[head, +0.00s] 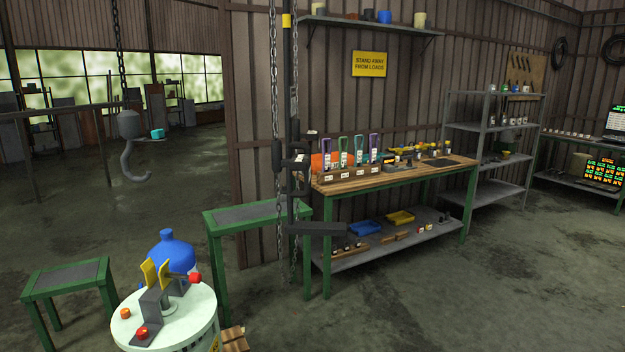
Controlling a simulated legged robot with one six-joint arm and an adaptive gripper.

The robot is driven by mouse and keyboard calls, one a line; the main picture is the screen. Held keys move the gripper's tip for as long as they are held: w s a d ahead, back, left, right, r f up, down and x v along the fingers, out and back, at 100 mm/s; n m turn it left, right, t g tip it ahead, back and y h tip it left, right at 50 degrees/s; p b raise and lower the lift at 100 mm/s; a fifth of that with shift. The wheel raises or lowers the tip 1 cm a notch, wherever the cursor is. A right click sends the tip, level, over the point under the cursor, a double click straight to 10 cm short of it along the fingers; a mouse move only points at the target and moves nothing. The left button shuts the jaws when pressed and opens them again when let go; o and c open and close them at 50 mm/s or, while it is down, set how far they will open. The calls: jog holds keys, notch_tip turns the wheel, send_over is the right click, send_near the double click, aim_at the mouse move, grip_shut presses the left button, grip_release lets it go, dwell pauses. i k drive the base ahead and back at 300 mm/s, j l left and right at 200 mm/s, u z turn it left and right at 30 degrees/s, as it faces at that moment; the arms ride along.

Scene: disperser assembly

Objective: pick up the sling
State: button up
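Several upright coloured loops that look like slings stand in a labelled wooden rack (345,174) at the left end of the workbench. I cannot tell which one is meant by the sling. A dark post and hanging chains partly cover the rack's left end. I cannot make out my gripper in this view.
The workbench (405,178) has a lower shelf with blue and yellow trays. A green-legged table (255,213) stands before it. A white drum (190,325) with a yellow-and-grey fixture is in front. A hook (130,160) hangs at left. Floor at right is clear.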

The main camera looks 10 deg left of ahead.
aim_at(326, 158)
jog(key=u, duration=0.8)
jog(key=i+l+u, duration=0.15)
jog(key=l+u, duration=0.3)
jog(key=i+l+u, duration=0.1)
jog(key=l+u, duration=0.75)
jog(key=i+l+u, duration=0.15)
jog(key=l, duration=0.65)
jog(key=l+u, duration=0.15)
jog(key=l, duration=0.6)
jog(key=i+l+u, duration=0.15)
jog(key=l, duration=0.2)
jog(key=i+l+u, duration=0.15)
jog(key=l, duration=0.25)
jog(key=z, duration=0.4)
jog(key=l+z, duration=0.1)
jog(key=z, duration=0.3)
jog(key=i+z, duration=0.1)
jog(key=z, duration=0.7)
jog(key=l+z, duration=0.1)
jog(key=z, duration=0.3)
jog(key=i+j, duration=0.05)
